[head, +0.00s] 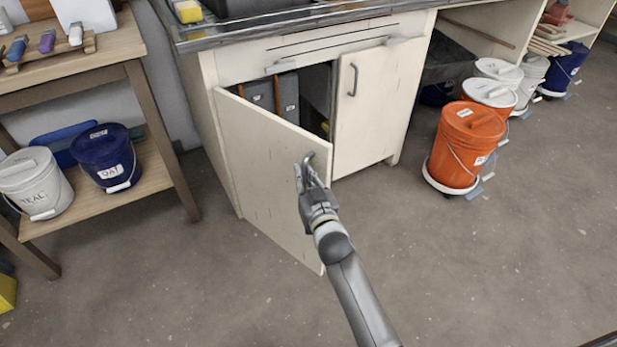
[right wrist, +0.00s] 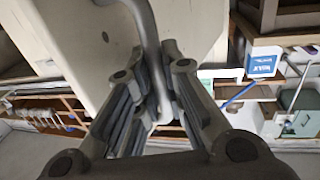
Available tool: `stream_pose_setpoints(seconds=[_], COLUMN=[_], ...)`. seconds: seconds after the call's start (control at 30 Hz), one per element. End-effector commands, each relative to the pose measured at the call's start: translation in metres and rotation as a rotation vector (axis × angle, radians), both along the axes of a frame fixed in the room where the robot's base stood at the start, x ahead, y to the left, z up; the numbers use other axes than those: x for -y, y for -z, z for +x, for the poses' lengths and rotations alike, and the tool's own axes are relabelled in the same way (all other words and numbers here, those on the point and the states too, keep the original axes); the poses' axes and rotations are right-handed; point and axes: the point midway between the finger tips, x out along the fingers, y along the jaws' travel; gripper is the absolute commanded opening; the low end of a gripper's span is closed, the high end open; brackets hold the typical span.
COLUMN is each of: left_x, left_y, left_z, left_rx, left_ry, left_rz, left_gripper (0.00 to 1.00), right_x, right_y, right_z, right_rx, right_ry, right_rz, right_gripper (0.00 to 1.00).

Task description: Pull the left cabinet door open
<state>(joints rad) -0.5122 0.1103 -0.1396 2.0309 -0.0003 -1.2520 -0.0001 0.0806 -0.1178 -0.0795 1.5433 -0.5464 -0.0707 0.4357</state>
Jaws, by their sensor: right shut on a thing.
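The left cabinet door (head: 265,170) is a cream panel that stands partly open, swung out toward me from its hinges at the left. Its grey bar handle (head: 308,160) is near the door's top free corner. My right gripper (head: 307,174) is shut on this handle. In the right wrist view the handle (right wrist: 148,35) runs down between the two fingers (right wrist: 155,95), with the door panel (right wrist: 100,40) behind. The right cabinet door (head: 377,100) is closed, with its own handle (head: 353,79). My left gripper is not in view.
Grey binders (head: 286,98) stand inside the cabinet (head: 205,95). An orange bucket (head: 465,145) on a wheeled base and several other buckets stand at the right. A wooden shelf (head: 160,185) with buckets is at the left. The floor (head: 440,260) around the door is clear.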

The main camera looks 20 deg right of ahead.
Motion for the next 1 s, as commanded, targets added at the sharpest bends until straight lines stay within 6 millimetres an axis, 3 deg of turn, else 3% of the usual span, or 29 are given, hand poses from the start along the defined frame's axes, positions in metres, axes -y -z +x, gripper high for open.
stream_pose_setpoints(seconds=[0.33,0.37,0.53,0.87,1.0], left_x=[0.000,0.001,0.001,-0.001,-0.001], left_y=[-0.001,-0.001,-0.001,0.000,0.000], left_z=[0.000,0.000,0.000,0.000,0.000], left_rx=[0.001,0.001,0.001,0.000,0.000], left_ry=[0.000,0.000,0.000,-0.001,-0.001], left_rz=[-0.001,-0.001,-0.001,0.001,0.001], left_gripper=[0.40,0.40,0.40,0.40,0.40], right_x=[-0.001,-0.001,-0.001,0.000,0.000], right_y=[-0.002,-0.002,-0.001,-0.001,0.000], right_z=[0.001,0.001,0.001,-0.001,-0.012], right_rx=[0.004,0.004,0.003,0.002,0.001], right_ry=[-0.001,-0.001,-0.001,0.000,0.000], right_rz=[-0.005,-0.005,-0.002,0.000,-0.001], right_gripper=[0.00,0.13,0.33,0.33,0.33])
